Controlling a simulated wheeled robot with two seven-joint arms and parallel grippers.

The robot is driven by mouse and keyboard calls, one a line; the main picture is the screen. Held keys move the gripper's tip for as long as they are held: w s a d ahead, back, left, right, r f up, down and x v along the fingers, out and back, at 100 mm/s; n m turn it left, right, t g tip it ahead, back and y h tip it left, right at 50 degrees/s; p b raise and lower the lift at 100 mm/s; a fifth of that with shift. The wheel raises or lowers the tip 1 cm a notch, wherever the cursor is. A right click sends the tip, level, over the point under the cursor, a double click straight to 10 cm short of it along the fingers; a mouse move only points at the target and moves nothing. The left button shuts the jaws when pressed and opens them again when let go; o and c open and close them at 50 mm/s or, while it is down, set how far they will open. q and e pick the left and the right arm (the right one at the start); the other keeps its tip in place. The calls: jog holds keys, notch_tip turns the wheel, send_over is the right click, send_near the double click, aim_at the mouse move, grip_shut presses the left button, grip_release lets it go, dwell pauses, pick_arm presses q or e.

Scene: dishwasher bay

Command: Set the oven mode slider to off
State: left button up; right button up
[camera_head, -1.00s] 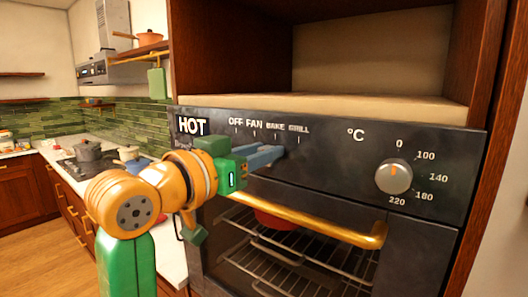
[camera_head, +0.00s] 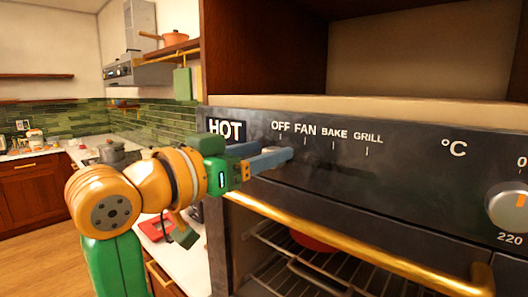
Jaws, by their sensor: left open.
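The black oven control panel (camera_head: 400,170) has a mode scale marked OFF (camera_head: 281,127), FAN, BAKE and GRILL, with tick lines below the words. My left gripper (camera_head: 280,155) is at the left end of this scale, its blue fingers just below the OFF mark and reaching toward FAN. The fingers are open. A small pale spot shows by the fingers below OFF. The fingers cover most of that place, so I cannot tell the slider's exact position or whether they touch it. My right gripper is not in view.
A gold oven handle (camera_head: 350,245) runs below the panel. A temperature knob (camera_head: 508,207) is at the right edge. An open wooden cabinet is above. A counter with a grey pot (camera_head: 112,152) lies to the left.

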pick_arm(q)
jog(key=b+v, duration=0.3)
jog(key=v, duration=0.4)
jog(key=shift+b, duration=0.3)
